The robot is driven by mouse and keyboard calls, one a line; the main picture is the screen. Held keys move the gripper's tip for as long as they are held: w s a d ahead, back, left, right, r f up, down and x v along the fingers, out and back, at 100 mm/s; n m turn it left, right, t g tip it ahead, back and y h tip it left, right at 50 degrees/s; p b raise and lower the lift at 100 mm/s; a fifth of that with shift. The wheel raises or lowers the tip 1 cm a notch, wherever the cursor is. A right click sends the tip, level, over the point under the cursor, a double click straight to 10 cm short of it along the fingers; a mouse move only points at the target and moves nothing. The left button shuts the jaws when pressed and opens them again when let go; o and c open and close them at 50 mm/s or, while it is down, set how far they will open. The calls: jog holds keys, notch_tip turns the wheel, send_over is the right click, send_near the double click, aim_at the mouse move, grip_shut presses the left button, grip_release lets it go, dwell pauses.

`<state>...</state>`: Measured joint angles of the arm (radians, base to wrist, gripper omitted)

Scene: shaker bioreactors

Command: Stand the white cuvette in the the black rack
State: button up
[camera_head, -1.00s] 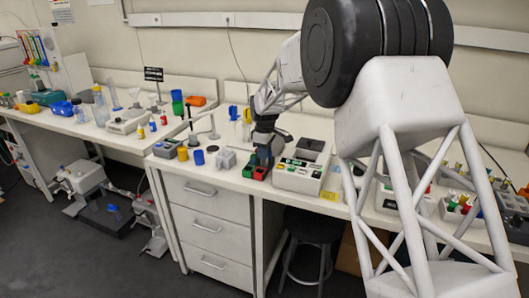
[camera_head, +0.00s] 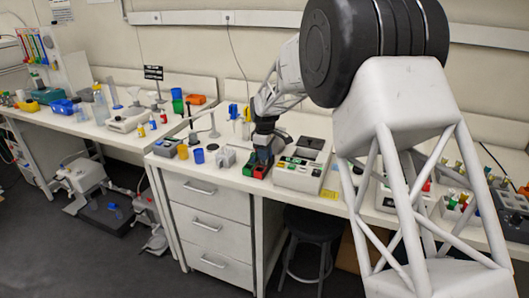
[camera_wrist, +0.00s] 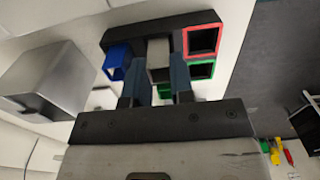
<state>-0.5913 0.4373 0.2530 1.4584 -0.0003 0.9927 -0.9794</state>
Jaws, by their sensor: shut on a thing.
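The black rack (camera_wrist: 147,32) fills the upper middle of the wrist view.
A grey block (camera_wrist: 50,82) stands close to the left in the wrist view. In the head view a white instrument (camera_head: 297,175) stands just right of the rack. A blue cup (camera_head: 198,156) and a grey holder (camera_head: 226,158) are to the left. The bench edge is close in front.

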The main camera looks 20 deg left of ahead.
jog(key=shift+f, duration=0.35)
dwell(0.3)
jog(key=o, duration=0.8)
jog(key=shift+r, duration=0.15)
jog(key=shift+r, duration=3.35)
